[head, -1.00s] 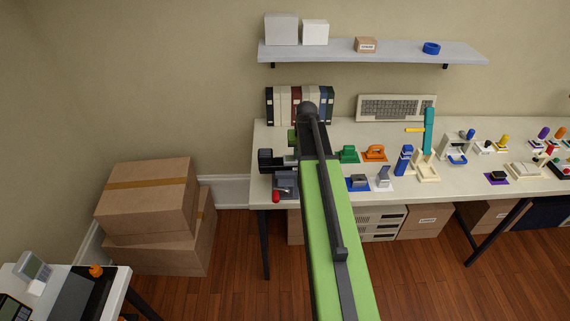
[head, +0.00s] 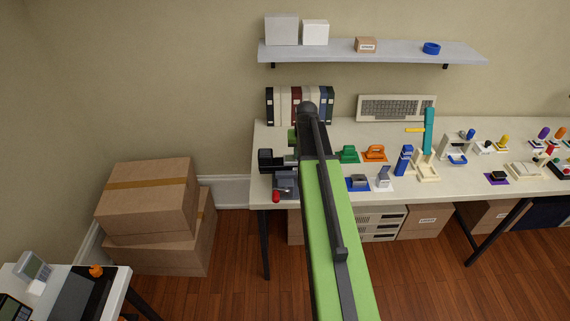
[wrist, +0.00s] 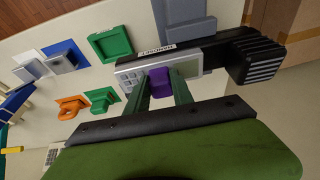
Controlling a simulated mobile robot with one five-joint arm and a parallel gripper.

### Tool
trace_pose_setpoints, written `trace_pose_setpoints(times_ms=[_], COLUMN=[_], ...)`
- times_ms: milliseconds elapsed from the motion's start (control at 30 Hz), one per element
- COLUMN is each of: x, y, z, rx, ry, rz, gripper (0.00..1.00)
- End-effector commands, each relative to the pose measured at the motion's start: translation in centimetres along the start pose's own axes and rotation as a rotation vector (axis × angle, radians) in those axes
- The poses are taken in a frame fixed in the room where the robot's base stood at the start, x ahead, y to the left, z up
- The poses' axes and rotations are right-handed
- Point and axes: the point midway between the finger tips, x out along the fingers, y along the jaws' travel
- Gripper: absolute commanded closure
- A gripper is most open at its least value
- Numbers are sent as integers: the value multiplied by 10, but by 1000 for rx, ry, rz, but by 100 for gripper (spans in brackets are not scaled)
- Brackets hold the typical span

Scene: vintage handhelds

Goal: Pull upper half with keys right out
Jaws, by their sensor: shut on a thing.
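In the wrist view, a grey handheld half with small keys (wrist: 130,80) and a dark display lies along a black body with a ridged end (wrist: 258,56). A white label (wrist: 157,48) sits on its edge. A purple grip block (wrist: 160,84) stands on the keyed half. My gripper (wrist: 160,90) has its two green fingers closed on the purple block, one on each side. In the head view, my arm hides the gripper and most of the handheld; the black end (head: 265,160) shows left of the arm. I cannot tell whether the halves are apart.
A blue-grey fixture with a red knob (head: 276,196) stands beside the handheld near the table's left front corner. A green tray (wrist: 111,44), orange and green pieces, and blue pieces lie nearby. Binders (head: 284,105) stand behind. Cardboard boxes (head: 150,200) are left of the table.

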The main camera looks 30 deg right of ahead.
Motion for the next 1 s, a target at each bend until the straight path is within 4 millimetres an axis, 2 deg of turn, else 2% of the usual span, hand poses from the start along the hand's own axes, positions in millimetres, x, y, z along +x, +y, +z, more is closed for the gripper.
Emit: trace_pose_setpoints(times_ms=[1000], x=[-15], y=[0], z=[-6], rx=[0], ry=[5], rz=[0], gripper=[100])
